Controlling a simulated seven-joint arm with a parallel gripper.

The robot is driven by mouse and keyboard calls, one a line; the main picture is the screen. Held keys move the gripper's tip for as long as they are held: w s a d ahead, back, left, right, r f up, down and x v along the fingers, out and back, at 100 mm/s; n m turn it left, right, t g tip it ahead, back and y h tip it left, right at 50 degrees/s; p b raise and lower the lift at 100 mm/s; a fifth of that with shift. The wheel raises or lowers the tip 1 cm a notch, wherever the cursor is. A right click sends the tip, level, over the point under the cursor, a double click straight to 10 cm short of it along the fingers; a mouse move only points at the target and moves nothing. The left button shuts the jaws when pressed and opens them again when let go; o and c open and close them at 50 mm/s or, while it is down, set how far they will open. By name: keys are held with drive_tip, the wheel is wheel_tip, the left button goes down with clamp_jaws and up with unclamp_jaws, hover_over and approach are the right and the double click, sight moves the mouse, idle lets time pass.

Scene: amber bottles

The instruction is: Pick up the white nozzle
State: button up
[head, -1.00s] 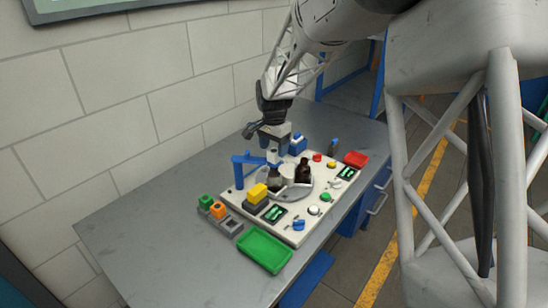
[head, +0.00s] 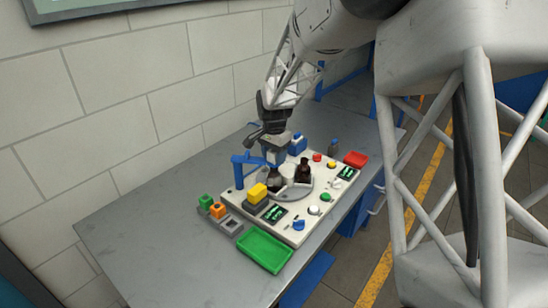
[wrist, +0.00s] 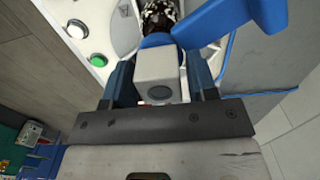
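The white nozzle (wrist: 160,72), a pale block with a round dark spot on its near face, sits between my gripper's two dark blue fingers in the wrist view. My gripper (wrist: 161,82) straddles it closely; I cannot tell whether both fingers press on it. In the head view my gripper (head: 274,150) is low over the back left of the white board, by the blue stand (head: 240,172). Amber bottles stand below it; the right one (head: 303,172) is plain to see. In the wrist view, blue parts and a dark bottle top (wrist: 158,12) lie just beyond the nozzle.
The white board (head: 288,232) carries a round grey plate, a yellow block (head: 258,191), buttons and displays. The grey table (head: 165,245) is bare at front left.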

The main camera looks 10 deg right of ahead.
drive_tip(key=c, duration=0.7)
drive_tip(key=shift+o, duration=0.2)
drive_tip(key=shift+r, duration=0.1)
drive_tip(key=shift+r, duration=0.85)
drive_tip(key=shift+s+r, duration=0.2)
drive_tip(key=shift+r, duration=0.7)
drive_tip(key=s+d+r, duration=0.1)
drive_tip(key=s+d, duration=0.1)
drive_tip(key=s, duration=1.3)
drive_tip(key=shift+s+r, duration=0.15)
drive_tip(key=shift+s, duration=0.1)
drive_tip(key=shift+a, duration=0.1)
